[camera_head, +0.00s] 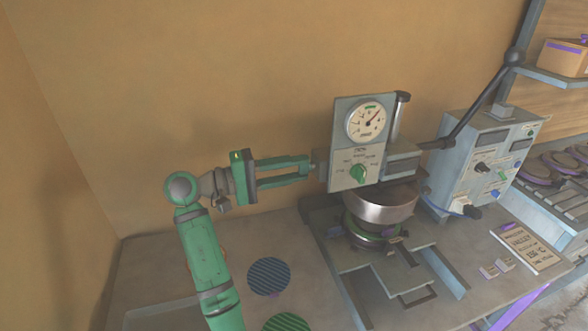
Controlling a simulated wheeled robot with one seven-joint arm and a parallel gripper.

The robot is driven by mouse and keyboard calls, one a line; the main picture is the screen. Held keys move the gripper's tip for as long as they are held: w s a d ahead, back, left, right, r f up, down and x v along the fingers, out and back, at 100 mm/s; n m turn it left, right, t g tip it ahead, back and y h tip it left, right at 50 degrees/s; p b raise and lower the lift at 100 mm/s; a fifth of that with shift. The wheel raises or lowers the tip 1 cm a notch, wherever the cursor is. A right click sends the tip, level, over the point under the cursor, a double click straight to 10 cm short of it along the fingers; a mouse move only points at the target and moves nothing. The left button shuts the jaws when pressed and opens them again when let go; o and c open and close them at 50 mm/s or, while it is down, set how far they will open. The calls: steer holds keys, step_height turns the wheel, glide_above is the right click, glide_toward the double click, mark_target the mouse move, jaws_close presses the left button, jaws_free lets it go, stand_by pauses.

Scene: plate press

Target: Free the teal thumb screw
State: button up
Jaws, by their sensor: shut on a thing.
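The plate press has a grey head (345,184) with a round gauge and a green knob (358,173) on its front panel. My gripper (312,164) reaches in level from the left, its green fingers ending at the left side of the head. The fingers are shut on a small part there, which I take to be the teal thumb screw. The fingertips hide most of it, and its colour and turn cannot be made out. Below the head, a round metal bowl-like part (382,210) sits above a dark ring with a green band (376,236).
A long dark lever (482,100) rises to the upper right. A grey control box (478,160) stands right of the press. A blue striped disc (269,276) and a green striped disc (286,323) lie on the bench. A printed card (527,246) lies at right.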

steer(key=n, duration=1.8)
steer(key=shift+f+n, duration=0.15)
steer(key=shift+n, duration=0.15)
stand_by(0.4)
steer(key=o, duration=1)
steer(key=shift+o, duration=0.2)
steer(key=v, duration=1.1)
